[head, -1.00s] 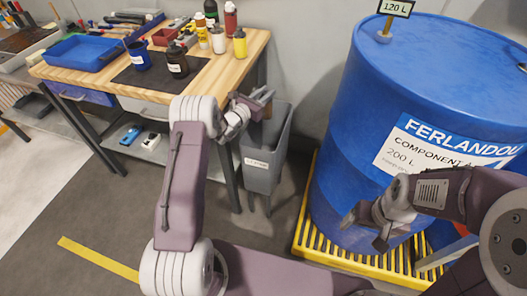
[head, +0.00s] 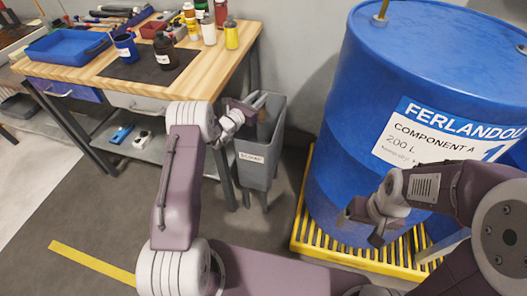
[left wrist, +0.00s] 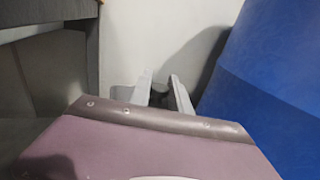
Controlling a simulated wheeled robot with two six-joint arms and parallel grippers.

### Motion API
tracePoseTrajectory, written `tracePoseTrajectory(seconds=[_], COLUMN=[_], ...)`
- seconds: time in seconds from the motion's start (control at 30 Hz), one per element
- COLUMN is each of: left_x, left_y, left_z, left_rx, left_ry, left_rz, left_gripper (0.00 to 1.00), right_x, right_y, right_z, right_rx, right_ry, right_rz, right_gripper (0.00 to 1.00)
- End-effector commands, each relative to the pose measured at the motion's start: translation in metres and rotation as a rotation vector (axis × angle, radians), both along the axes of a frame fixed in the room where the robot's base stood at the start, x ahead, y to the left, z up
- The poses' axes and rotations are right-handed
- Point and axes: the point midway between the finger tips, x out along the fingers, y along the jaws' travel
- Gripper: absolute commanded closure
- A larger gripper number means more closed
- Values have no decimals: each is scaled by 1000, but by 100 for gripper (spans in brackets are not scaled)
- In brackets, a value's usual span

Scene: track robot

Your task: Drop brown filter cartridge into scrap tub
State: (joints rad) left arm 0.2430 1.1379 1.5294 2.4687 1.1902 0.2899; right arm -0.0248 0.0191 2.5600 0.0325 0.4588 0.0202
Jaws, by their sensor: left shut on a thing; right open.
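The grey scrap tub (head: 258,168) stands on the floor at the bench's right end, with a white label on its front. My left gripper (head: 258,101) is at the tub's top opening, its fingers overlapping the rim in the head view. In the left wrist view my left gripper (left wrist: 162,92) is shut on a small dark thing (left wrist: 160,99), seemingly the brown filter cartridge, mostly hidden by the fingers and wrist. I cannot tell its height over the rim. My right gripper (head: 362,224) is open and empty in front of the blue drum.
A big blue drum (head: 345,130) stands on a yellow slatted pallet (head: 330,255) to the tub's right. The wooden workbench (head: 205,70) to the left holds bottles, a blue tray (head: 68,47) and a dark mat. The floor at lower left is clear.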

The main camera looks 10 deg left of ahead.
Motion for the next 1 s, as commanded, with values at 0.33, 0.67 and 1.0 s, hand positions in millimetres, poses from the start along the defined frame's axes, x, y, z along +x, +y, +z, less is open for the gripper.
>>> tracePoseTrajectory(seconds=[0.33, 0.67, 1.0], left_x=[0, 0, -18], left_y=[0, 0, -68], left_z=[1, 38, 86], left_rx=[0, 2, 0], left_ry=[-1, -4, -1], left_rz=[0, -1, -5], left_gripper=[51, 51, 51], right_x=[0, 0, 0], right_y=[0, 0, 0], right_z=[0, 14, 32], right_rx=[0, 0, 0], right_ry=[0, 0, 0], right_rz=[0, 0, 0], right_gripper=[17, 17, 17])
